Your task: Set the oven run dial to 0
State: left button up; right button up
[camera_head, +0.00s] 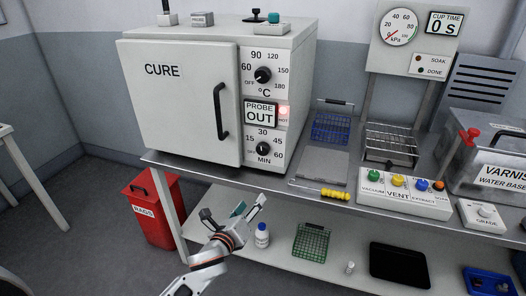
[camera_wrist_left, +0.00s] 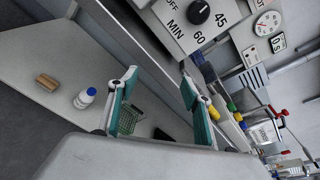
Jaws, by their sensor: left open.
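The grey CURE oven (camera_head: 180,95) stands on the bench with its door shut. Its lower MIN dial (camera_head: 263,149) is a black knob with a scale from OFF through 15, 30 and 45 to 60. I cannot read its setting surely. This dial also shows at the top of the left wrist view (camera_wrist_left: 198,12). An upper °C dial (camera_head: 263,75) sits above it. My left gripper (camera_head: 234,207) is open and empty, below and to the left of the MIN dial, in front of the bench edge. Its teal-padded fingers (camera_wrist_left: 160,78) are spread apart in the wrist view. My right gripper is not in view.
Between the dials, a panel (camera_head: 260,113) reads PROBE OUT beside a lit red lamp (camera_head: 283,111). The oven door handle (camera_head: 221,111) stands out left of the dials. A white bottle (camera_head: 262,236) and green basket (camera_head: 311,242) are on the lower shelf. A valve box (camera_head: 404,198) stands right.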

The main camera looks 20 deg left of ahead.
aim_at(262, 151)
pick_arm(q)
jog(key=w+a+r+m+t, duration=0.1)
jog(key=w+r+m+t, duration=0.1)
jog(key=w+r+m, duration=0.7)
jog(key=shift+y, duration=0.4)
jog(key=w, duration=0.4)
jog(key=w+r, duration=0.1)
jog(key=w, duration=0.1)
jog(key=shift+w+b, duration=0.1)
jog(key=shift+b, duration=0.2)
jog(key=c, duration=1.1)
